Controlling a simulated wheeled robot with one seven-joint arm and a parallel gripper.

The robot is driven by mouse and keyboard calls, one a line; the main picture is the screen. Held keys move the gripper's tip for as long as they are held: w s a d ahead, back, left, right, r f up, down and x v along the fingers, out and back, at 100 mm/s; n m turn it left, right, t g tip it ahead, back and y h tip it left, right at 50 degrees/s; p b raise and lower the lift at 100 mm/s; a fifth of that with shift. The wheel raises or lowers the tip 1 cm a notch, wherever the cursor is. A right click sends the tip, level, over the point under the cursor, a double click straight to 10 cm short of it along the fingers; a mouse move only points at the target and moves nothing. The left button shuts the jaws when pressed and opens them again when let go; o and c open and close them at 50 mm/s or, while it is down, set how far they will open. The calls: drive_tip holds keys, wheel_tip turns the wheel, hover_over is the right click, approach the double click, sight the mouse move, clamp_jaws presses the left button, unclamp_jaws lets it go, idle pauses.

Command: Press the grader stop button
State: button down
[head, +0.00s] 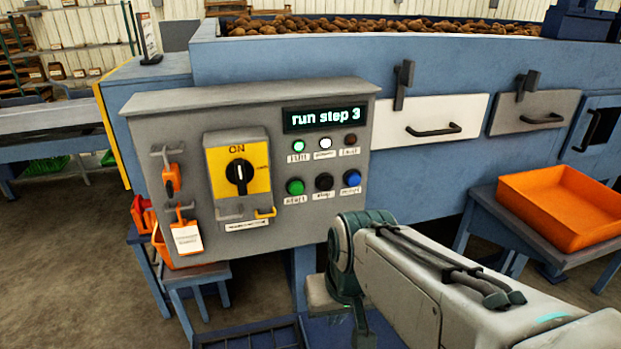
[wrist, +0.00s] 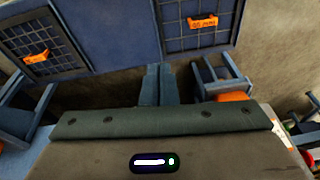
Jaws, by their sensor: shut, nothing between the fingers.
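The grey control panel (head: 262,222) stands ahead in the head view, its display (head: 320,117) reading "run step 3". Its lower row has a green button (head: 295,187), a black button (head: 324,182) and a blue button (head: 351,178). Their labels are too blurred to tell which one is stop. Above them, a green lamp (head: 299,147) and a white lamp (head: 325,143) look lit; a brownish lamp (head: 350,140) is dark. My gripper (wrist: 158,68) is shut and empty in the wrist view, away from the buttons, which that view does not show. The head view does not clearly show its fingers.
An orange tray (head: 562,205) sits on a blue stand at right.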

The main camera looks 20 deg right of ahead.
sight(326, 184)
drive_tip(key=w+d+r+m+t+y, duration=0.3)
drive_tip(key=w+d+m+y, duration=0.1)
drive_tip(key=w+m, duration=0.2)
drive_tip(key=w+d+r+m+t+y, duration=0.4)
drive_tip(key=w+m, duration=0.2)
drive_tip(key=w, duration=0.3)
drive_tip(key=shift+d+m+p, duration=0.25)
drive_tip(key=shift+m+p, duration=0.15)
drive_tip(key=w, duration=0.8)
drive_tip(key=shift+w+b, duration=0.4)
drive_tip(key=shift+b, duration=0.05)
drive_tip(key=shift+w, duration=0.15)
idle(1.9)
drive_tip(key=shift+w, duration=0.3)
